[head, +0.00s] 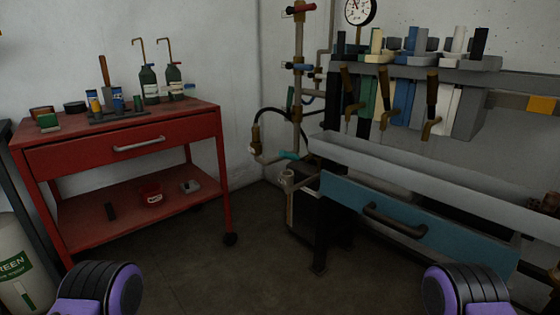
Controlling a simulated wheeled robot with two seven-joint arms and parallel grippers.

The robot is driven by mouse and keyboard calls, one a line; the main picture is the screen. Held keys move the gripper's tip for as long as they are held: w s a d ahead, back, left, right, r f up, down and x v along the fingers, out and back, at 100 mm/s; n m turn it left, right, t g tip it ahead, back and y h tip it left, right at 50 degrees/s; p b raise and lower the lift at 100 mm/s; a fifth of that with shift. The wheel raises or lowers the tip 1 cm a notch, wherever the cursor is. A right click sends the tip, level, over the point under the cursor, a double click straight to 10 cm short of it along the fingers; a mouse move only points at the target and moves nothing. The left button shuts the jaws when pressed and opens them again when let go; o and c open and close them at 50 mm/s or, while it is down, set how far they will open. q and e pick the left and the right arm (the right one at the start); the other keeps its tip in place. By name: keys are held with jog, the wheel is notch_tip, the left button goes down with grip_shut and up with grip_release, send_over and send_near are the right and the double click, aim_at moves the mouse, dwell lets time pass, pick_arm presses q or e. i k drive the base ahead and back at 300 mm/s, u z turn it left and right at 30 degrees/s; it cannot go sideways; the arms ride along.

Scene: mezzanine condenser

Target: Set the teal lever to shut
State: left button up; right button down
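The teal lever (289,155) is small and sits low on the brass and grey pipework at the back, left of the workbench. It looks roughly level, close to the line of the short pipe (270,159) beside it. Its exact angle is too small to tell. Nothing touches it. Parts of my two arms, purple and black, show at the bottom left and bottom right. Neither gripper's fingers show in the head view.
A red-handled valve (300,8) and a blue-handled valve (299,66) sit higher on the same upright pipe. A red cart (125,152) stands left. A bench with a blue drawer (460,238) stands right. The floor (200,275) between them is clear.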

aim_at(282, 153)
jog(key=u, duration=1.5)
jog(key=i, duration=1.3)
jog(key=z, duration=1.45)
